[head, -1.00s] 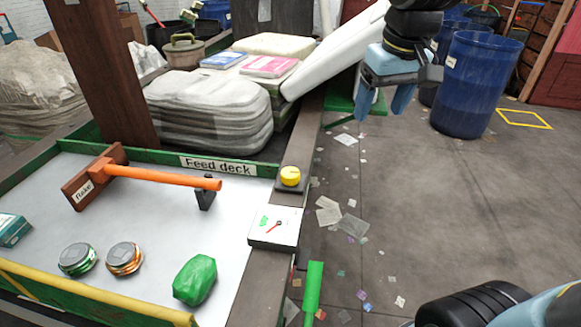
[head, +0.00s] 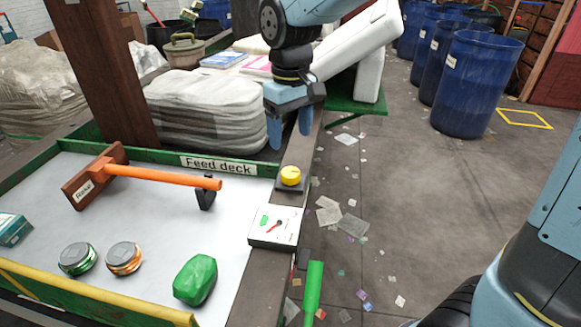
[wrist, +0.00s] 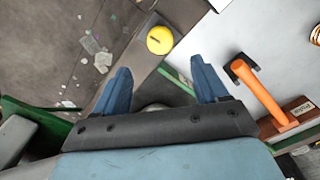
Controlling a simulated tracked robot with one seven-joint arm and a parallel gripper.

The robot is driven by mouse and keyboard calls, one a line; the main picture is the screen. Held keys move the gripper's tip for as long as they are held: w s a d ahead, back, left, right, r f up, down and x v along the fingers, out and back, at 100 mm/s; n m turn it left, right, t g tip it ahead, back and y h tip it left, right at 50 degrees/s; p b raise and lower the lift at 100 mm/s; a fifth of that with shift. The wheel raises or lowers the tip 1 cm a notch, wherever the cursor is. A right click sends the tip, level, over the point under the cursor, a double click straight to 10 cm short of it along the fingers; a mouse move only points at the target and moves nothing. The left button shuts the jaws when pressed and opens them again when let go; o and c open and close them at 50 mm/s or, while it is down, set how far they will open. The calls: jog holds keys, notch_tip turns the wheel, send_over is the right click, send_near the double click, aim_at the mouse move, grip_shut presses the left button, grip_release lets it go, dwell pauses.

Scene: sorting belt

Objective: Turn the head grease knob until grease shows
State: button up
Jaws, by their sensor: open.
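The yellow round knob (head: 290,176) sits on a dark base on the rail beside the feed deck. It also shows in the wrist view (wrist: 160,40), ahead of the fingers. My gripper (head: 290,142) is open and empty, pointing down above and a little behind the knob, apart from it. In the wrist view my gripper's two blue fingers (wrist: 160,82) are spread wide with nothing between them. No grease can be made out at the knob. A white gauge (head: 275,226) with a red needle and a green patch stands on the rail nearer to me.
The feed deck (head: 140,215) holds an orange-handled rake (head: 160,177), a green lump (head: 195,279) and two tins (head: 124,258). A green lever (head: 313,290) stands below the gauge. Blue barrels (head: 476,85) stand at right.

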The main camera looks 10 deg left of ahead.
aim_at(290, 171)
notch_tip(290, 171, down, 10)
jog(key=shift+f, duration=0.1)
dwell(0.4)
jog(key=shift+c, duration=0.5)
jog(key=c, duration=1)
jog(key=shift+o, duration=0.2)
jog(key=m, duration=0.4)
jog(key=shift+m, duration=2.8)
